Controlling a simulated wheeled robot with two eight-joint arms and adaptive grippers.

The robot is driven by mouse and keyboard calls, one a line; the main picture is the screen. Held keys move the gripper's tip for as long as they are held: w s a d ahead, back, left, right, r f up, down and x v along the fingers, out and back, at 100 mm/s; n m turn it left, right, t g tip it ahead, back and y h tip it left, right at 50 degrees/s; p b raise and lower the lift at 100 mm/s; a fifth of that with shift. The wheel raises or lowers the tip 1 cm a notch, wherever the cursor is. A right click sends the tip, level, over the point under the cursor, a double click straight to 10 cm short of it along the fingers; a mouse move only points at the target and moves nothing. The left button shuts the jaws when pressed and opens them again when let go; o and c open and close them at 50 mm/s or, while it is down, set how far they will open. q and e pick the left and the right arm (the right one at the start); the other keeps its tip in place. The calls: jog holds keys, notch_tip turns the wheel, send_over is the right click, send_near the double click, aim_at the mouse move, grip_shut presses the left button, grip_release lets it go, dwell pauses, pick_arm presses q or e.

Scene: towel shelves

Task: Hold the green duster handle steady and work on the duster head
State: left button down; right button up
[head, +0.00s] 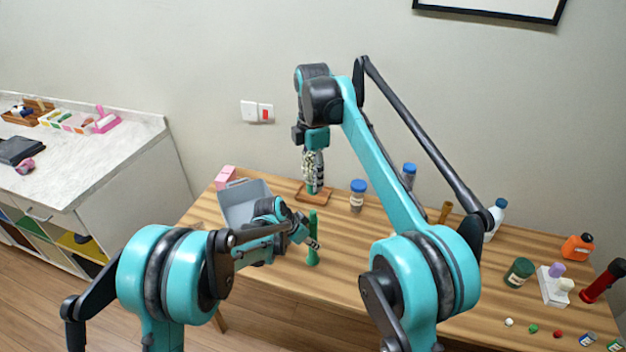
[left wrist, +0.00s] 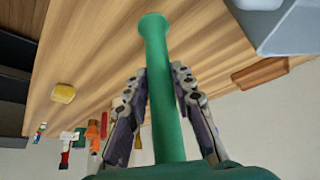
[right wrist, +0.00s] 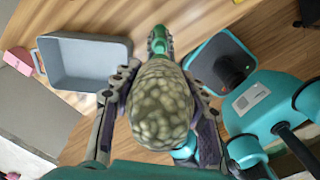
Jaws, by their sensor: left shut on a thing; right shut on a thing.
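The green duster handle (head: 313,250) is upright over the wooden table in the head view. My left gripper (head: 312,240) is shut around it; the left wrist view shows the green shaft (left wrist: 165,110) between both fingers. The duster head (right wrist: 160,105) is a bumpy grey-green bulb with a green neck (right wrist: 158,42). My right gripper (head: 313,172) is shut on it, pointing down, higher in the head view than the handle. A gap shows between head and handle there. The right gripper's fingers hide part of the duster head in the head view.
A grey bin (head: 238,200) stands left of the grippers. A wooden tray (head: 326,194) lies behind the handle. A blue-lidded jar (head: 357,196) stands right of it. Several bottles and small items, including an orange container (head: 577,247), are at the table's right end.

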pick_arm(q)
jog(key=c, duration=1.2)
grip_release()
